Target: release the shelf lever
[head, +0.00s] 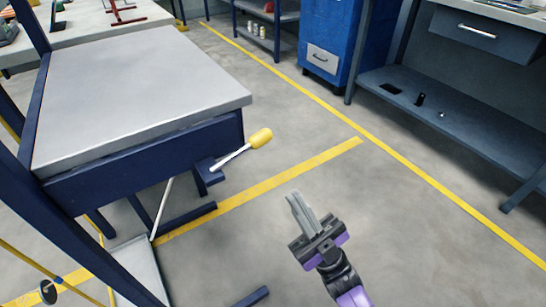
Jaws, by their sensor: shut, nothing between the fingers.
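The shelf lever (240,150) is a metal rod with a yellow knob. It sticks out to the right and slightly up from a dark blue bracket at the front right corner of the shelf (140,85). The shelf has a grey top and a dark blue frame. My gripper (298,203) is shut and empty, below and to the right of the lever in the picture. It is apart from the lever, and its fingers point up and a little left.
A dark blue rack post (30,25) stands at the left. A workbench with a lower shelf (450,110) is at the right, and a blue cabinet (335,45) is at the back. The floor (420,240) around my gripper is clear, with yellow lines.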

